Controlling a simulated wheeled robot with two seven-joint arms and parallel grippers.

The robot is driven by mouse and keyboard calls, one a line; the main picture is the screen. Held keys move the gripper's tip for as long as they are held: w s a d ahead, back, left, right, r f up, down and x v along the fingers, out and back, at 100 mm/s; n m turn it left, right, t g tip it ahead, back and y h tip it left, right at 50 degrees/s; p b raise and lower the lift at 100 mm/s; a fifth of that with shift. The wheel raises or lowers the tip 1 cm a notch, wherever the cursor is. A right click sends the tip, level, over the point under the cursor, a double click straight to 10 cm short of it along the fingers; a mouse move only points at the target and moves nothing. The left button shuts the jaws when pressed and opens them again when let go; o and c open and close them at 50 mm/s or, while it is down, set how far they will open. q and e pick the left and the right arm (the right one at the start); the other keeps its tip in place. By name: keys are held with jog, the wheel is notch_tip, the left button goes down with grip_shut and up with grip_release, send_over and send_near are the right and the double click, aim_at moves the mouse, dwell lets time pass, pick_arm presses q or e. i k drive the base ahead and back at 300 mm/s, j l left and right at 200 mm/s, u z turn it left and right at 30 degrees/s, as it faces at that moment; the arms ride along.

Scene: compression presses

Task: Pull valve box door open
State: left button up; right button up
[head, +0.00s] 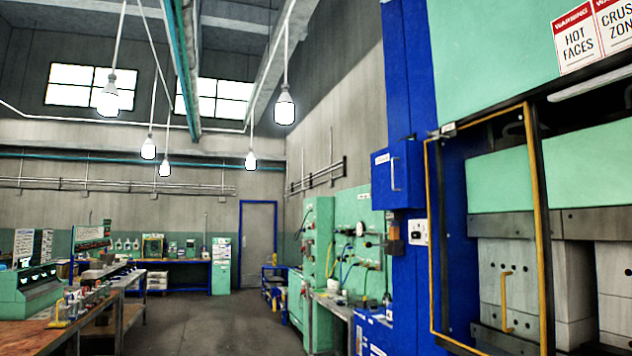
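A blue box (399,178) with a pale vertical handle (395,174) and a small white label is mounted on the blue column of the press, right of centre in the head view. It looks like the valve box. Its front door appears closed. The label is too small to read. Neither of my grippers is in the head view, so their positions relative to the box do not show.
A yellow-edged guard frame (540,230) stands right of the box, in front of the press. Workbenches with tools (75,310) line the left. The grey floor (215,325) in the middle is clear. A green panel with hoses (355,240) stands behind the box.

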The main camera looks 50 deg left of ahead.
aim_at(390, 186)
jog(key=u, duration=1.35)
jog(key=z, duration=0.3)
jog(key=i+j+z, duration=0.6)
jog(key=j+z, duration=0.15)
jog(key=j, duration=0.15)
